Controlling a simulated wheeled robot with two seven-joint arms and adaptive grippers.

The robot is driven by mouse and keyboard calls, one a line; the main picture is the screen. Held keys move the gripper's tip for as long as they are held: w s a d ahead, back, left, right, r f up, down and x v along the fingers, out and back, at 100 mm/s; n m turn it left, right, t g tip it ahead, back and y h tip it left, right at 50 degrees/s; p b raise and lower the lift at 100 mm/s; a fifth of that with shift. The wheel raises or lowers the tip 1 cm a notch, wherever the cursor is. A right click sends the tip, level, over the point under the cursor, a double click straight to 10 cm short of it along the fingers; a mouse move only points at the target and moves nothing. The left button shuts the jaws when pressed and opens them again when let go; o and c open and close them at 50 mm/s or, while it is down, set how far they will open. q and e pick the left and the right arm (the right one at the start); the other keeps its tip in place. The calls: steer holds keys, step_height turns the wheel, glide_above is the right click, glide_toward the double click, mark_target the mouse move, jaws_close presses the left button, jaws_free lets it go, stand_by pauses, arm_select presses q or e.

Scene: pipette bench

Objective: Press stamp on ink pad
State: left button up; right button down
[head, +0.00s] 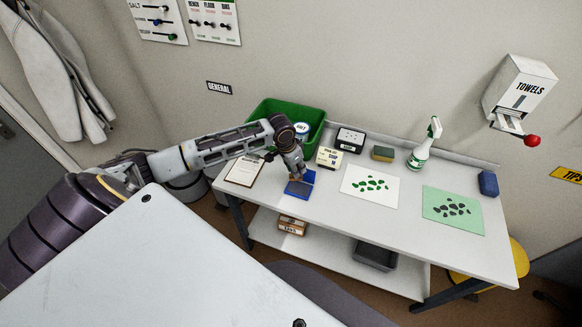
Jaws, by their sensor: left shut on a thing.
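My left gripper (297,176) reaches down from the upper left to the ink pad (297,190). The ink pad is a small blue open case with a dark pad face, and its raised blue lid stands behind the gripper. The gripper is shut on the stamp (295,180), of which only a small brownish part shows just above the pad. Most of the stamp is hidden by the fingers. I cannot tell whether its face touches the pad. My right gripper is not in view.
A clipboard (244,171) lies left of the pad, with a green bin (262,109) behind. Farther right are a sponge (383,153), spray bottle (421,153) and green sheet (432,212).

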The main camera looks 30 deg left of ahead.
arm_select(q)
steer(key=shift+w+d+r+m+h, duration=0.1)
steer(key=shift+w+d+m+h, duration=0.3)
steer(key=shift+m, duration=0.7)
steer(key=shift+w+d+m, duration=0.1)
steer(key=shift+d+m, duration=0.05)
steer(key=shift+m, duration=0.25)
steer(key=shift+g, duration=0.3)
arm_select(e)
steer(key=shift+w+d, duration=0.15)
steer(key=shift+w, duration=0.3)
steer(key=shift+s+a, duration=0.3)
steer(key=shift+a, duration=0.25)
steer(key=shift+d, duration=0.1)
